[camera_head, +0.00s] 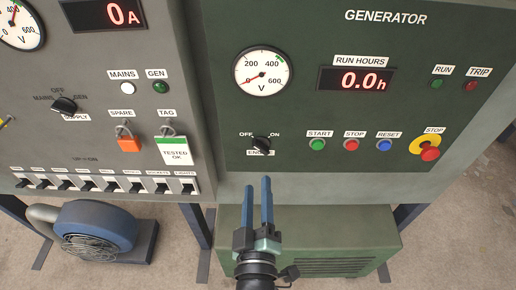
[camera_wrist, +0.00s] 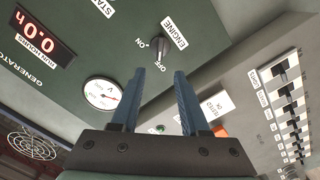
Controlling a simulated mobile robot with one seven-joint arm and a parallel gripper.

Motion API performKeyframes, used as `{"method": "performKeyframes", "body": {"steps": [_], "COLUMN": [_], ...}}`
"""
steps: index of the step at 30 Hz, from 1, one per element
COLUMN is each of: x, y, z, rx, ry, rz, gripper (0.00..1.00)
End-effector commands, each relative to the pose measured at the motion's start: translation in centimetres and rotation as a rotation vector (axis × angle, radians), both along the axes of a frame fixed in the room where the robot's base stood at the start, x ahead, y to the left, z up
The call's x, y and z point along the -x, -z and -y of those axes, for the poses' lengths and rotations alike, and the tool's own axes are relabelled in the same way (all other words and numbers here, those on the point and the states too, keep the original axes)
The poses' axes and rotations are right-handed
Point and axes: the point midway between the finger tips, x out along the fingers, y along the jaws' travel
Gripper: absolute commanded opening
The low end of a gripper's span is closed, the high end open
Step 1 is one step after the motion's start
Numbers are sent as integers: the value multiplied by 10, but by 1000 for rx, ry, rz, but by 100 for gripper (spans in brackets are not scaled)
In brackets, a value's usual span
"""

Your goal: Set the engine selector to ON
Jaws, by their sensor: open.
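The engine selector (camera_head: 261,143) is a small black rotary knob on the dark green generator panel, with OFF printed at its upper left and ON at its upper right. In the wrist view the selector (camera_wrist: 158,48) shows beyond the fingertips, and its grip lies toward the OFF mark. The ENGINE label beside it is partly covered by the knob in the head view. My gripper (camera_head: 258,183) is open and empty, with its two blue fingers pointing up at the panel, just below the selector. In the wrist view the gripper (camera_wrist: 159,72) has the selector near the line between its fingers, apart from them.
Right of the selector are the green start button (camera_head: 317,145), red stop button (camera_head: 352,145), blue reset button (camera_head: 385,146) and emergency stop (camera_head: 430,154). Left, the grey panel carries a supply selector (camera_head: 64,104), tags and a breaker row (camera_head: 112,183). The RUN HOURS display (camera_head: 357,80) reads 0.0.

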Motion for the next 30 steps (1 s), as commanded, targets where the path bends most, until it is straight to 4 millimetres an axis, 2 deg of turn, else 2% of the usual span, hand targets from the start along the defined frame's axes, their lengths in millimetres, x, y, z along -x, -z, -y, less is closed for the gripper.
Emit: {"method": "performKeyframes", "body": {"steps": [1, 9, 15, 21, 30], "x": [-11, -59, -86, -99, -101], "y": [-2, -2, -1, -1, 0], "z": [0, 0, 0, 0, 0], "rx": [0, -2, -1, -1, -2], "ry": [0, 1, 1, 0, 0], "rz": [3, 2, 1, 0, 0], "gripper": [45, 45, 45, 45, 45]}}
